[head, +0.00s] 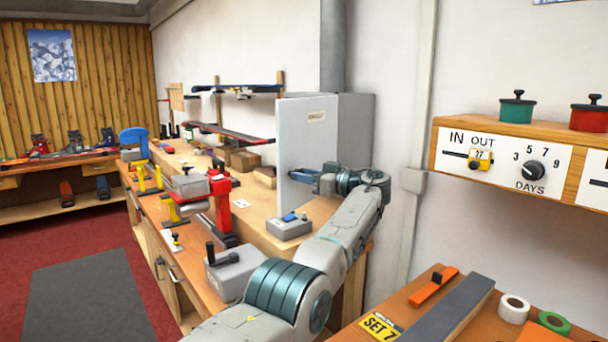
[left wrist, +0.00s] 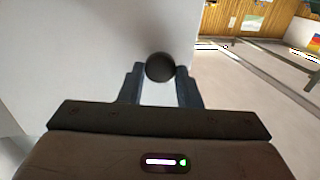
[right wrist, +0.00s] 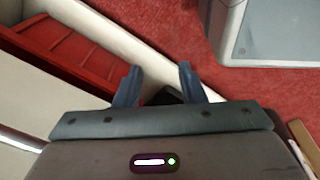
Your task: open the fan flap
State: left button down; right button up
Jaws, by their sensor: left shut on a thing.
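The fan flap (head: 305,148) is a pale upright panel with a small label, at the front of a grey housing (head: 356,130) under a duct on the wall. My left gripper (head: 298,177) reaches the lower part of the panel. In the left wrist view, its fingers (left wrist: 160,82) are shut on a round dark knob (left wrist: 160,67), with the pale flap (left wrist: 95,50) behind it. The knob is hidden by the gripper in the head view. My right gripper (right wrist: 156,82) is open and empty above the red floor, seen only in its wrist view.
A wooden bench (head: 262,238) with a red clamp (head: 220,205) and a grey switch box (head: 289,228) lies below the flap. A wall shelf (head: 520,133) with dials is at the right. An orange-brown table (head: 400,298) stands at the front right.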

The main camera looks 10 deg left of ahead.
pick_arm(q)
jog(key=shift+f, duration=0.1)
jog(key=c, duration=1.1)
grip_release()
jog(key=shift+o, duration=0.2)
